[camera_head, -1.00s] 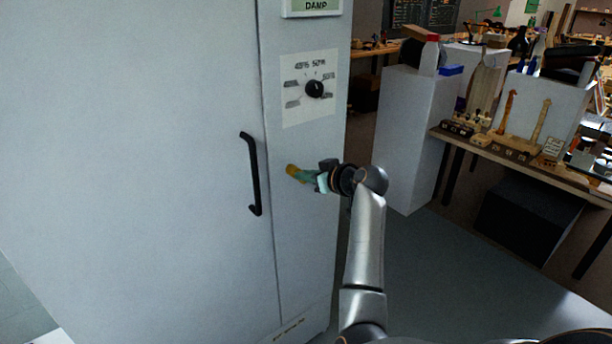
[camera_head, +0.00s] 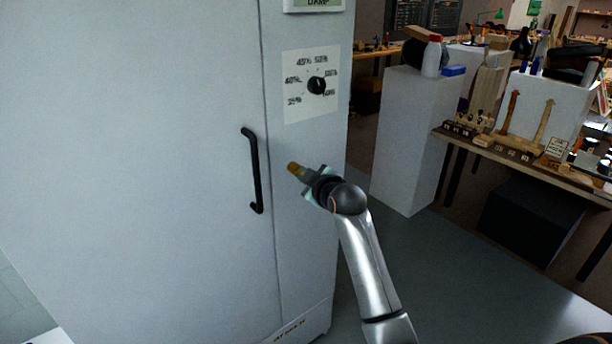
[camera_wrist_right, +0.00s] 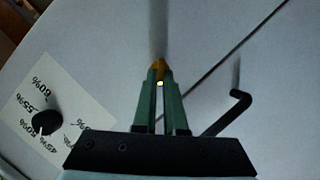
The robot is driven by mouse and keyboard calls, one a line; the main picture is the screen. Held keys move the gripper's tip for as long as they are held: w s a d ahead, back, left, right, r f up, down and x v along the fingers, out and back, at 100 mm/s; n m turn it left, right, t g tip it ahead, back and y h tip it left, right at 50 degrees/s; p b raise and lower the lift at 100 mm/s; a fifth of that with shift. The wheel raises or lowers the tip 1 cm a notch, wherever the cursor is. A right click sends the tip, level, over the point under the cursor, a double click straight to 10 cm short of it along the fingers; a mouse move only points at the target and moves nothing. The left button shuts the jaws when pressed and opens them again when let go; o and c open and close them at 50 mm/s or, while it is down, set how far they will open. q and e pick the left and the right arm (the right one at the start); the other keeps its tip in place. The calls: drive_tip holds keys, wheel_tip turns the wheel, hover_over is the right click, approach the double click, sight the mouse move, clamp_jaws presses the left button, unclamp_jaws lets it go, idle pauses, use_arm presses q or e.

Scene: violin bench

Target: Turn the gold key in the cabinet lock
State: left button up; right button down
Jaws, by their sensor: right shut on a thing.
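The cabinet (camera_head: 150,150) is tall and pale grey, with a black bar handle (camera_head: 253,170) on its door. The gold key (camera_head: 294,169) shows at the lock on the panel to the right of the handle. My right gripper (camera_head: 300,173) is shut on the key, its fingers pointing at the panel. In the right wrist view the green fingertips (camera_wrist_right: 160,75) close around the gold key (camera_wrist_right: 159,68), and the handle (camera_wrist_right: 228,112) is at the right. The lock itself is hidden behind the key and fingertips. My left gripper is not in view.
A black dial (camera_head: 316,85) on a white percentage plate sits above the key, with a display (camera_head: 315,4) higher up. A white pedestal (camera_head: 410,140) and a workbench (camera_head: 560,175) stand to the right. Open floor lies between.

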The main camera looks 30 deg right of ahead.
drive_tip(key=shift+a+f+n+h, duration=0.15)
drive_tip(key=shift+f+n+h, duration=0.15)
drive_tip(key=shift+n, duration=0.3)
drive_tip(key=shift+a+f+n+t+h+b, duration=0.15)
drive_tip(key=shift+n+t+h+b, duration=0.25)
drive_tip(key=shift+n, duration=0.6)
drive_tip(key=shift+d+f+n+t+h+b, duration=0.15)
drive_tip(key=shift+n+t+h+b, duration=0.25)
drive_tip(key=shift+n, duration=0.6)
drive_tip(key=shift+a, duration=0.1)
